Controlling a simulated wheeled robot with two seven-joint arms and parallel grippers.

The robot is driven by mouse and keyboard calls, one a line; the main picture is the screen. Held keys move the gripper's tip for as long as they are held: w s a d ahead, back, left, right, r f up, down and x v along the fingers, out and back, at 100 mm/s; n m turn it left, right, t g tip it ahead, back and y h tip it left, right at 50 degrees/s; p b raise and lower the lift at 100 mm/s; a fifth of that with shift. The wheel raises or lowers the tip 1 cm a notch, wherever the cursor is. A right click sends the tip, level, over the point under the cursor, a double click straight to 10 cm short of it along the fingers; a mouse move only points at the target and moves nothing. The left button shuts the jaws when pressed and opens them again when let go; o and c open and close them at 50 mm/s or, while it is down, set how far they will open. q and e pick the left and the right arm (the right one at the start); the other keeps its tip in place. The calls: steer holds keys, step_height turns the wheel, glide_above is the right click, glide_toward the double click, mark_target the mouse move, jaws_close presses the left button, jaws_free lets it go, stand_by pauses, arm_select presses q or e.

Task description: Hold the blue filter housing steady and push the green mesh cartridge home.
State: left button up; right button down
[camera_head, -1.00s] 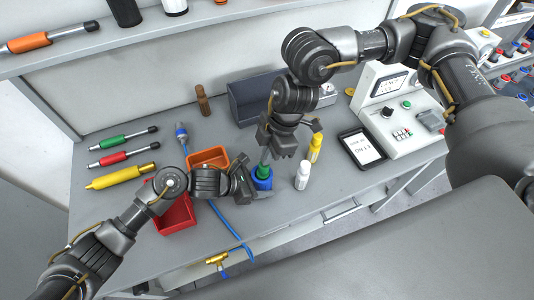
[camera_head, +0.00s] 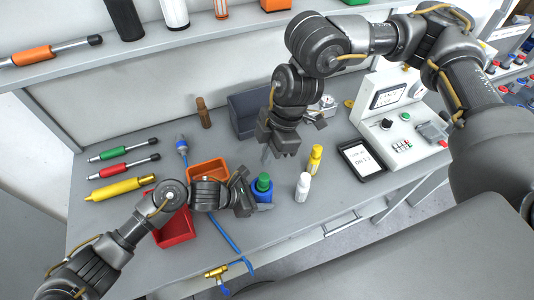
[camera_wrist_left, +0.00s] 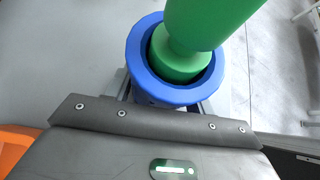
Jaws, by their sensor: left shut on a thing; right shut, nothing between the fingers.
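The blue filter housing (camera_head: 264,197) stands upright near the bench's front edge. My left gripper (camera_head: 250,196) is shut on it from the left. The green mesh cartridge (camera_head: 263,182) sits in the housing's top opening. In the left wrist view the blue rim (camera_wrist_left: 143,62) surrounds the green cartridge (camera_wrist_left: 207,22), which stands up out of it; its lower end inside is hidden. My right gripper (camera_head: 266,156) is shut and empty, pointing down above the cartridge, with a gap between them.
An orange bin (camera_head: 208,169) and a red bin (camera_head: 176,229) lie left. A blue hose (camera_head: 225,232) runs in front. A control box (camera_head: 397,126) stands at right.

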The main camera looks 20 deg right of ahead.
arm_select(q)
steer(key=o, duration=1.1)
steer(key=shift+c, duration=0.2)
steer(key=v, duration=1.2)
steer(key=shift+a, duration=0.1)
